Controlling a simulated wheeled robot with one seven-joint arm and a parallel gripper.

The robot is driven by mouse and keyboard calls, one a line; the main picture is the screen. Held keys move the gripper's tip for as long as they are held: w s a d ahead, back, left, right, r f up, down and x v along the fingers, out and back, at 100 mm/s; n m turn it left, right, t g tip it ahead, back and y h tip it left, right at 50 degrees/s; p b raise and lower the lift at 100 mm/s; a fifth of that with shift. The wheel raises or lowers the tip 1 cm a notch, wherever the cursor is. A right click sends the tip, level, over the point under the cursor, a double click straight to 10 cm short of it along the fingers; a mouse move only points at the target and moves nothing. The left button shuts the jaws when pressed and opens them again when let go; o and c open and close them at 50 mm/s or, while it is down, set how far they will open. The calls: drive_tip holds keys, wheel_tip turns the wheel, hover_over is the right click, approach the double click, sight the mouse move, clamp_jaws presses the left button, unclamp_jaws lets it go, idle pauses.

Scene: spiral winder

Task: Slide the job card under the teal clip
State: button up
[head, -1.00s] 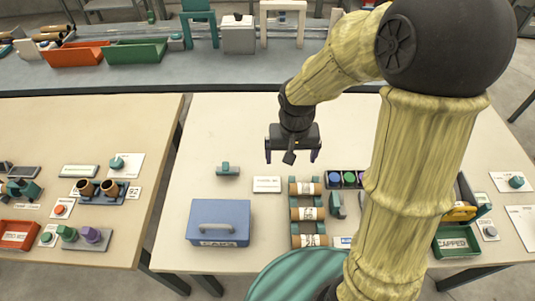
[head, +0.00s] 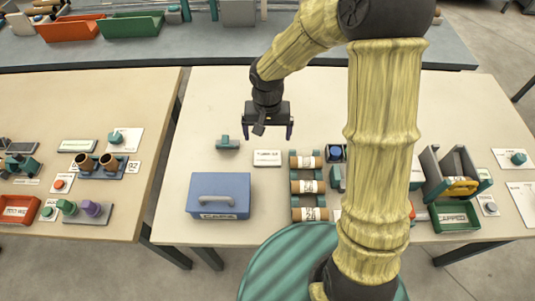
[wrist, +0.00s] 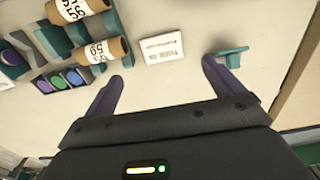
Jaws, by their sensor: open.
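The job card (head: 267,158) is a small white card with print, lying flat on the table just right of the teal clip (head: 228,143). In the wrist view the card (wrist: 163,48) lies ahead of and between my fingers, with the clip (wrist: 228,52) beyond the right finger. A gap of bare table separates card and clip. My gripper (head: 268,133) is open and empty, above the table on the far side of the card. In the wrist view its purple-grey fingers (wrist: 162,72) are spread wide, and the card is clear of them.
A blue case (head: 219,196) stands in front of the clip. A rack with several brown rolls (head: 307,187) stands close to the card's right. The table behind the clip is clear.

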sight(267, 162)
wheel_tip(267, 162, down, 14)
drive_tip(key=shift+r, duration=0.1)
idle(0.4)
drive_tip(key=c, duration=0.7)
